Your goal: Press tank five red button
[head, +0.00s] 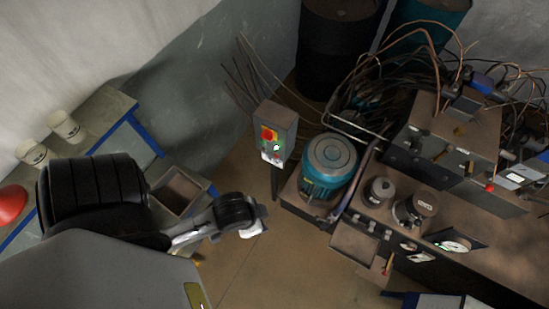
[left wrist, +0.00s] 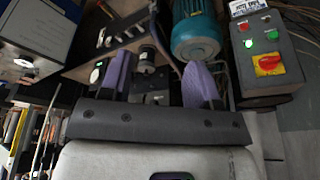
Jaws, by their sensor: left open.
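A grey control box (head: 275,135) stands on a post left of the blue-green motor in the head view. It carries a red-and-yellow rotary switch (head: 268,134), a lit green lamp (head: 277,147) and a white label. In the left wrist view the box (left wrist: 265,75) is at upper right, with a small red button (left wrist: 243,27), a green button (left wrist: 272,34) and the red-and-yellow switch (left wrist: 267,65). The label is too small to read. My left gripper (head: 250,230) is below and apart from the box. Its purple fingers (left wrist: 160,78) are open and empty. My right gripper is not in view.
The blue-green motor (head: 328,165) and a brown machine bench (head: 480,235) with pipes and gauges stand to the right. Dark drums (head: 338,45) are behind. A blue-edged table (head: 110,120) with white cups (head: 66,127) is at left. Floor below the box is clear.

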